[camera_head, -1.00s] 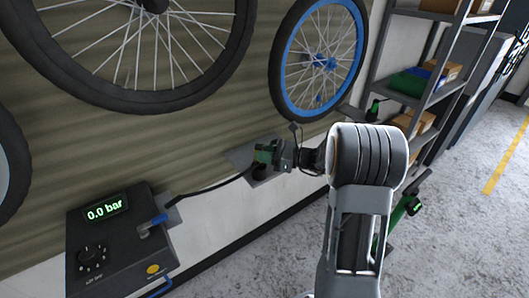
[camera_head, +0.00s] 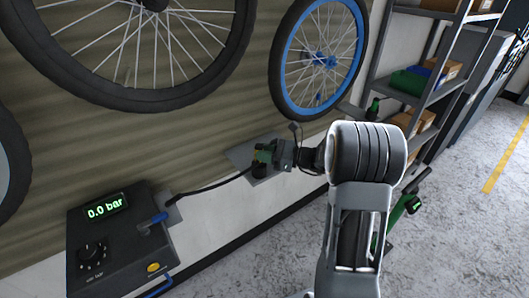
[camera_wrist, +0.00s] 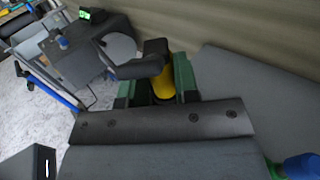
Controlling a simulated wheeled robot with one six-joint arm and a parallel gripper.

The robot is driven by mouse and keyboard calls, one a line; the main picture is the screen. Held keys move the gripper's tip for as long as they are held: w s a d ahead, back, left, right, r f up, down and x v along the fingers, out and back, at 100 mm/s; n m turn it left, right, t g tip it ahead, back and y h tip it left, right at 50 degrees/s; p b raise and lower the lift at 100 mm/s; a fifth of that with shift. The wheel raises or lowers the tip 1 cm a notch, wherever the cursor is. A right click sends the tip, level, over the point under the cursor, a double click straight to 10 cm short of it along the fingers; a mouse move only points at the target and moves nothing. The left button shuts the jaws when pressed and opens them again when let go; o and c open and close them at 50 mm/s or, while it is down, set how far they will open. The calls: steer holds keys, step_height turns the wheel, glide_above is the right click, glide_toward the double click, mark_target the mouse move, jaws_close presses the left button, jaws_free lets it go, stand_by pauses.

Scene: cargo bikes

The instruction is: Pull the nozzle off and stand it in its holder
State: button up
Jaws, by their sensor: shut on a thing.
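My gripper (camera_head: 266,156) is shut on the nozzle, close to the grey plate (camera_head: 240,157) on the wall. In the wrist view the nozzle (camera_wrist: 162,89) has a yellow body and a black head, upright between my gripper's green fingers (camera_wrist: 158,91). A black hose (camera_head: 212,186) runs from the nozzle side towards the dark pump box (camera_head: 122,247) at lower left, whose display reads 0.0 bar. The nozzle's lower end is hidden, so I cannot tell what it touches. I cannot clearly make out its holder.
Bicycle wheels hang on the ribbed wall, one with a blue rim (camera_head: 289,98). A shelf (camera_head: 447,92) with boxes and bins stands at right. A green and black object (camera_head: 412,205) is beside my arm. Grey floor at right is clear.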

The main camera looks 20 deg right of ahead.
steer(key=shift+f, duration=0.3)
steer(key=shift+f+b, duration=0.4)
steer(key=o, duration=1)
steer(key=shift+o, duration=0.2)
steer(key=shift+d, duration=0.1)
steer(key=p+v, duration=0.1)
steer(key=v, duration=0.9)
steer(key=shift+p, duration=0.35)
stand_by(0.4)
